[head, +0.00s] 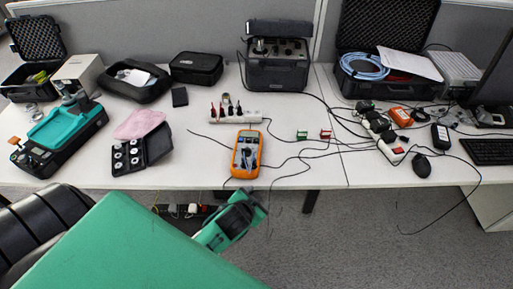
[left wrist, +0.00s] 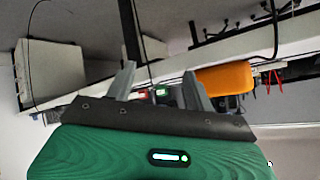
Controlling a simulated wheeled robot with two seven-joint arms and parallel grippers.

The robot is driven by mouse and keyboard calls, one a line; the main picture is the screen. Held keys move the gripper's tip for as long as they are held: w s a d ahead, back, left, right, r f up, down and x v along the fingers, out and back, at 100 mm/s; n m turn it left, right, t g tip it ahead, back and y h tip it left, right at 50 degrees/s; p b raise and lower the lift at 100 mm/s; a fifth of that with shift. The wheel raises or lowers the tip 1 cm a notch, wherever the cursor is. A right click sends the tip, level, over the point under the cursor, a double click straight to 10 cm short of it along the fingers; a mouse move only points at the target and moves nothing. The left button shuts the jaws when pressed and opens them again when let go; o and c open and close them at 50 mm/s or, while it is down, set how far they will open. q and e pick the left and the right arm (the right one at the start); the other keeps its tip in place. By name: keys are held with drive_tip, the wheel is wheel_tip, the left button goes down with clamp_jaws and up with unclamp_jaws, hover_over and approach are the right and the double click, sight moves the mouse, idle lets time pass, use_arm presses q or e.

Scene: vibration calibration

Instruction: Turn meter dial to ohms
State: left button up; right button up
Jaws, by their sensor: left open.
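The orange multimeter (head: 247,155) lies near the front edge of the table, with its face up. Its dial is too small to read in the head view. My left gripper (head: 262,196) is in front of the table edge, just below and right of the meter, and does not touch it. In the left wrist view its two fingers (left wrist: 160,80) stand apart with nothing held between them. The orange meter (left wrist: 226,79) shows there beside and beyond the right finger, and its dial face is not visible. My right gripper is in neither view.
The white table (head: 200,180) has its front edge close to my left gripper. A white power strip (head: 237,116) lies behind the meter. Red and green connectors (head: 313,134) and black cables lie to its right. A black case of weights (head: 142,152) is to its left.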

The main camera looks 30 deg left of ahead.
use_arm(q)
drive_tip(key=w+d+r+m+t+h, duration=0.35)
drive_tip(key=w+r, duration=0.25)
drive_tip(key=r, duration=0.3)
drive_tip(key=w+d+r+m+t+h, duration=0.2)
drive_tip(key=w+r+m+t, duration=0.15)
drive_tip(key=w+r, duration=0.35)
drive_tip(key=d+r+m+h+b, duration=0.1)
drive_tip(key=d+r+m+h, duration=0.3)
drive_tip(key=r+m+h, duration=0.25)
drive_tip(key=m+g+y+b, duration=0.2)
drive_tip(key=m+g+y, duration=0.9)
drive_tip(key=m+g, duration=0.55)
hover_over(247, 148)
wheel_tip(247, 148, down, 2)
drive_tip(key=shift+n+g, duration=0.3)
drive_tip(key=shift+g, duration=0.15)
wheel_tip(247, 148, down, 14)
drive_tip(key=shift+r+p, duration=0.2)
drive_tip(key=shift+p, duration=0.4)
drive_tip(key=shift+f, duration=0.2)
